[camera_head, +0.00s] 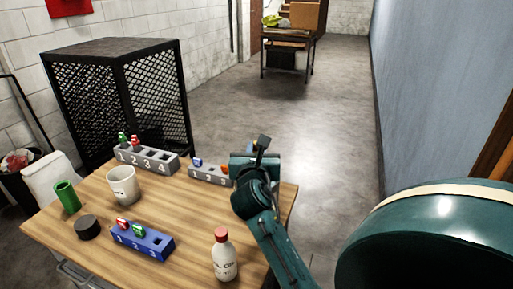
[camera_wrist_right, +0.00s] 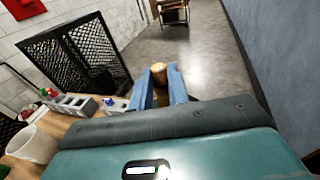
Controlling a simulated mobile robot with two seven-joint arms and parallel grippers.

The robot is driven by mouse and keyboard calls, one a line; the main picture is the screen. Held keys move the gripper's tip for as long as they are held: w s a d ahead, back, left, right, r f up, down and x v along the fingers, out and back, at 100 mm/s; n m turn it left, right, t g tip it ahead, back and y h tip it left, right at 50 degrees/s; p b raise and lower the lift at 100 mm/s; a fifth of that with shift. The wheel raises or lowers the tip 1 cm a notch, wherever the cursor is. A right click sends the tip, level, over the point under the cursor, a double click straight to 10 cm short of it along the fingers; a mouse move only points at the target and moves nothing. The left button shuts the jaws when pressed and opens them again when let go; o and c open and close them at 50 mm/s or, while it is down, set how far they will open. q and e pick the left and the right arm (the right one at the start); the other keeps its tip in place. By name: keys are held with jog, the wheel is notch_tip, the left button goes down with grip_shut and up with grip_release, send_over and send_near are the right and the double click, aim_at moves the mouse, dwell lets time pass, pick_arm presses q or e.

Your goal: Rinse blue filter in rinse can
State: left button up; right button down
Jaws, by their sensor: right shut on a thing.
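A small blue-topped piece (camera_head: 197,162), which looks like the blue filter, stands at slot 1 of the short grey rack (camera_head: 207,176). A white can (camera_head: 122,186), perhaps the rinse can, stands upright on the left half of the table; part of it shows in the right wrist view (camera_wrist_right: 32,144). My right gripper (camera_head: 250,160) is over the table's far right edge, just right of the short grey rack. In the wrist view its blue jaws (camera_wrist_right: 161,88) are shut on a tan-brown cylinder (camera_wrist_right: 159,72). I cannot tell what it is. My left gripper is not in view.
A long grey rack (camera_head: 146,159) holds green and red filters. A blue rack (camera_head: 142,242) holds red and green ones. A green cup (camera_head: 66,196), a black puck (camera_head: 88,228) and a red-capped bottle (camera_head: 223,256) stand on the table. A mesh cage (camera_head: 115,95) is behind.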

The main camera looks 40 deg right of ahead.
pick_arm(q)
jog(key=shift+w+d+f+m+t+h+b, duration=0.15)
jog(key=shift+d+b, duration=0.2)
jog(key=shift+b, duration=0.5)
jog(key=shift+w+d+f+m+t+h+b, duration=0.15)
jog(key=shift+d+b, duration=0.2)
jog(key=shift+b, duration=0.5)
pick_arm(e)
notch_tip(320, 180, down, 8)
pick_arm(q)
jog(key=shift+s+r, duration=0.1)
pick_arm(e)
jog(key=shift+f, duration=0.1)
